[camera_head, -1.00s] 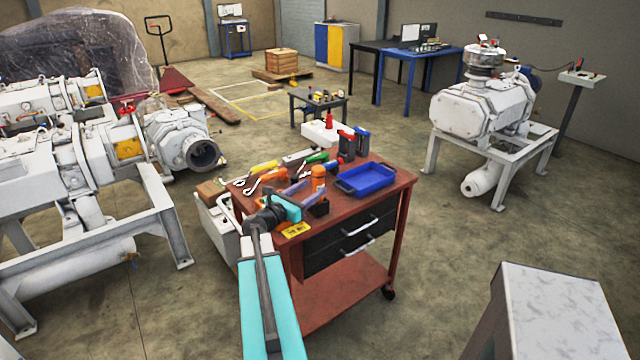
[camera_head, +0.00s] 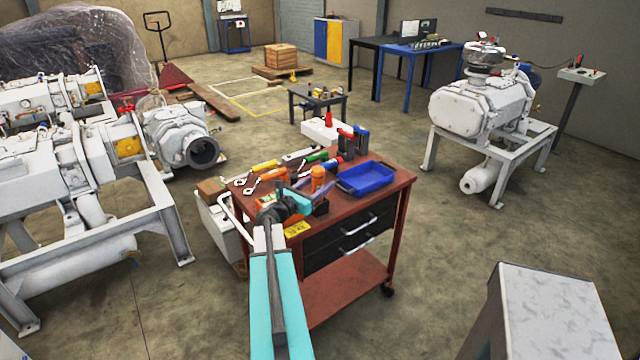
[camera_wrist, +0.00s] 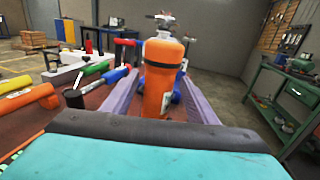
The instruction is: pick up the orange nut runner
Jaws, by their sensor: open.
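In the wrist view the orange nut runner (camera_wrist: 163,78) stands straight ahead, between the lines of my two purple-grey fingers. My gripper (camera_head: 312,189) is open and low over the cart, right by the nut runner. In the wrist view my gripper (camera_wrist: 160,92) has one finger on each side of it. The lower end of the nut runner is hidden behind my teal gripper body.
Another orange tool (camera_head: 270,175) lies to the left, near wrenches and a yellow-handled tool (camera_head: 264,165). A blue tray (camera_head: 366,179) is to the right.

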